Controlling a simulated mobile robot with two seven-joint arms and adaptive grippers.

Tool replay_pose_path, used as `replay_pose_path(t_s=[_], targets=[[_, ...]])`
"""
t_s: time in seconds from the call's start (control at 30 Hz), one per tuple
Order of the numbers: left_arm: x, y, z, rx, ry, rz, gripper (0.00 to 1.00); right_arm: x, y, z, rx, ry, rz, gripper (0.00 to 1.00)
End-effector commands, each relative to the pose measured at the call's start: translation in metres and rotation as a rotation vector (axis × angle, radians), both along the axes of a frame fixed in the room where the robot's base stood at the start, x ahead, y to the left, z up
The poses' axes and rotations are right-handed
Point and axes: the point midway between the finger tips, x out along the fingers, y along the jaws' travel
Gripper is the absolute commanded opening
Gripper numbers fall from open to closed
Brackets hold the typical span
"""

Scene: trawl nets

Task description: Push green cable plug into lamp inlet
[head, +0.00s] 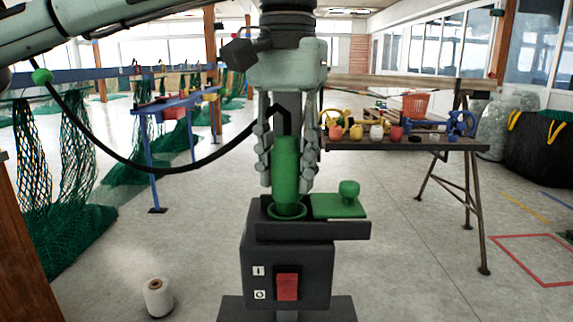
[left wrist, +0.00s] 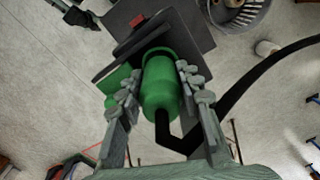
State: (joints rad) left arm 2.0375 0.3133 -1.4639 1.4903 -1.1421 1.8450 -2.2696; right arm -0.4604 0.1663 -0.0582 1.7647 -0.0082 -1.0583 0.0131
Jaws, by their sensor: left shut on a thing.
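The green cable plug (head: 286,165) is upright between the fingers of my left gripper (head: 286,184), which is shut on it. A black cable (head: 180,169) leaves the plug's top and arcs left. The plug's lower end is at the green ring of the lamp inlet (head: 287,217) on the dark box. How deep it sits cannot be told. A green flap (head: 338,207) with a round knob lies open right of the ring. In the left wrist view the plug (left wrist: 160,88) lies between both fingers, its far end over the dark box. My right gripper is not in view.
The dark box (head: 262,262) has a red switch (head: 287,288) on its front. A workbench (head: 400,143) with small coloured items stands behind right. A blue table (head: 180,105) and green nets (head: 80,180) are at left. A white spool (head: 157,298) stands on open floor.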

Motion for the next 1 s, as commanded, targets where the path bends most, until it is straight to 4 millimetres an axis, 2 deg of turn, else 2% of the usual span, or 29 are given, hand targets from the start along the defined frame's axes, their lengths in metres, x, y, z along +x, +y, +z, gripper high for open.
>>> replay_pose_path(t_s=[0.6,0.63,0.8,1.0], targets=[[0.0,0.0,-0.012,-0.002,-0.001,0.001,0.0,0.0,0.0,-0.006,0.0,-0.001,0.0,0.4],[0.0,0.0,-0.011,-0.002,-0.002,0.001,0.38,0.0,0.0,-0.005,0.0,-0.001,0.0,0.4],[0.0,0.0,-0.011,-0.001,-0.002,0.001,0.59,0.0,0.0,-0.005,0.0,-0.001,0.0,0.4],[0.0,0.0,-0.012,0.0,-0.001,0.0,0.59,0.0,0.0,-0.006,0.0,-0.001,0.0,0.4]])
